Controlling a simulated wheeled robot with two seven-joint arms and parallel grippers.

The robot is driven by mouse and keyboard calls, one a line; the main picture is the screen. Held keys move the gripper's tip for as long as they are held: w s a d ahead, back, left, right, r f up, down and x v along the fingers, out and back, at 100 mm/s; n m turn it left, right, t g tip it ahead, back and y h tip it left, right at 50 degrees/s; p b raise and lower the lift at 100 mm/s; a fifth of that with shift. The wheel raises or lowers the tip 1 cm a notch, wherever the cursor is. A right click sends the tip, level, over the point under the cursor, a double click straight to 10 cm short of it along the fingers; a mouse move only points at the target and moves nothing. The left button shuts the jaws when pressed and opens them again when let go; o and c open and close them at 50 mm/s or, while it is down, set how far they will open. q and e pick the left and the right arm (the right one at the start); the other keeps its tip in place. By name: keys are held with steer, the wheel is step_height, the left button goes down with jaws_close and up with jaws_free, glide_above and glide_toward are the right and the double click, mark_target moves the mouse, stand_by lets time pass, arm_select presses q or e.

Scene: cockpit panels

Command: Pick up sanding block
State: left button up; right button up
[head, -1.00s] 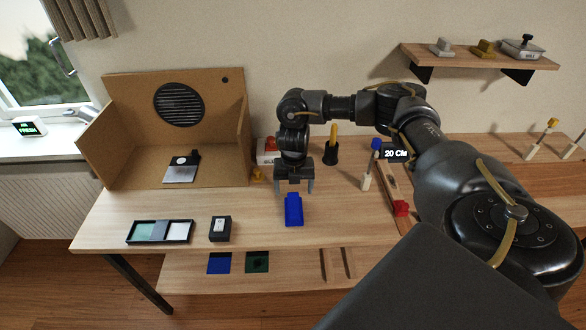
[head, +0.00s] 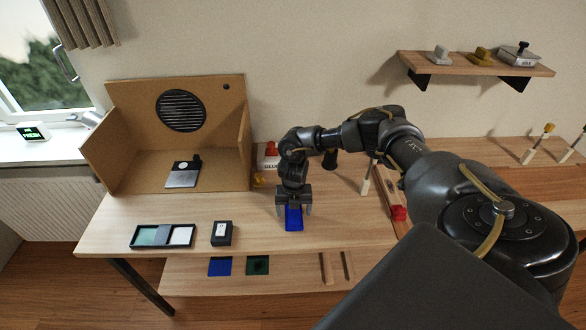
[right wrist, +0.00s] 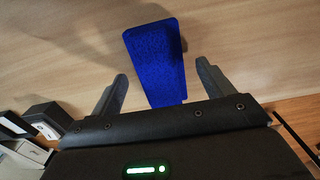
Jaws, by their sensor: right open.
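A blue block (head: 293,221), which looks like the sanding block, lies on the wooden table near its front edge. My right gripper (head: 293,209) is open above its far end, with one finger on each side. In the right wrist view the blue block (right wrist: 158,62) lies between and beyond the two spread fingers (right wrist: 163,84), with a gap on both sides. The gripper hides the block's far end in the head view. My left gripper is not in view.
A small black box (head: 222,233) and a black tray with pale pads (head: 163,236) stand to the left. A cardboard booth (head: 120,140) is behind them. A red-topped piece (head: 398,213) is at the right. A lower shelf (head: 295,279) lies below the table.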

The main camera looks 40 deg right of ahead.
steer(key=c, duration=1.1)
steer(key=shift+r, duration=0.1)
steer(key=shift+r+b, duration=0.5)
steer(key=shift+w+r+b, duration=0.1)
steer(key=shift+r+b, duration=0.4)
steer(key=shift+r, duration=0.15)
steer(key=s+d+r+b, duration=0.1)
steer(key=s+d+r, duration=0.4)
steer(key=s+r, duration=0.5)
steer(key=s, duration=0.3)
steer(key=shift+r, duration=0.3)
steer(key=shift+s+d, duration=0.1)
